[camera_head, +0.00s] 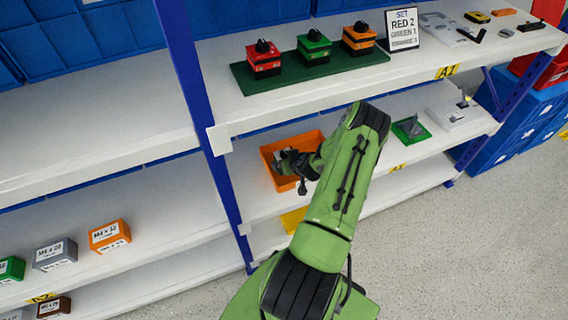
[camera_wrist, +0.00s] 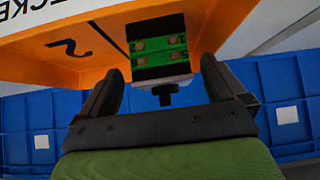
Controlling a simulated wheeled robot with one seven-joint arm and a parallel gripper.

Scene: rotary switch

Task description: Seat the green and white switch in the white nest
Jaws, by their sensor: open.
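My gripper (camera_wrist: 160,100) is open at the orange bin (camera_head: 268,162) on the middle shelf. In the wrist view, a switch with a green face, screws and a black knob (camera_wrist: 165,68) shows between and beyond the fingers, against the orange bin wall (camera_wrist: 60,50). The fingers look apart from it. In the head view my arm hides part of the bin.
A green plate (camera_head: 411,128) with a grey part sits left of the white block. The shelf above carries red, green and orange switches on a dark green board (camera_head: 310,75), and a sign (camera_head: 404,28). A blue post (camera_head: 205,110) stands left of the bin.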

